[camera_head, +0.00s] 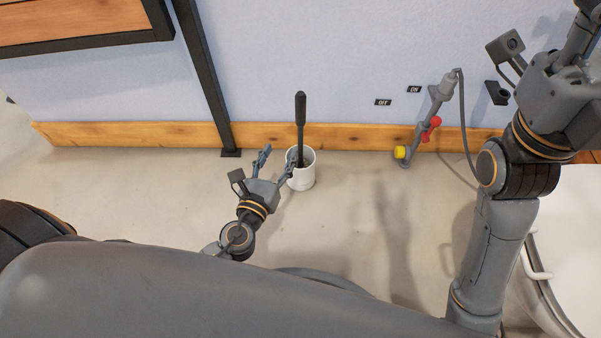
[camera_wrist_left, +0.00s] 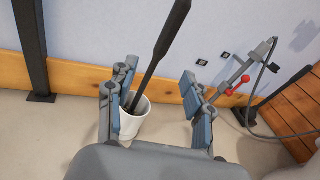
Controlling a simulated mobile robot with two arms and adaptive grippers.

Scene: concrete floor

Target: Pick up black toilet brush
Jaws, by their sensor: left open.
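The black toilet brush (camera_head: 300,120) stands upright in a white cup (camera_head: 302,178) on the floor near the wall. Its lower end is hidden in the cup. My left gripper (camera_head: 277,161) is open and empty, low at the left of the cup. One finger overlaps the cup's left edge in the head view; contact cannot be told. In the left wrist view, the brush handle (camera_wrist_left: 163,48) rises within the gap between the fingers of the left gripper (camera_wrist_left: 157,88), nearer the left finger, which partly covers the cup (camera_wrist_left: 139,122). My right gripper (camera_head: 578,38) is partly cut off at the top right.
A dark post (camera_head: 207,85) stands left of the cup. A wooden skirting board (camera_head: 360,136) runs along the wall behind it. A grey wall fixture (camera_head: 437,108) with red and yellow parts hangs to the right. A white toilet (camera_head: 570,240) is at far right. Floor between is clear.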

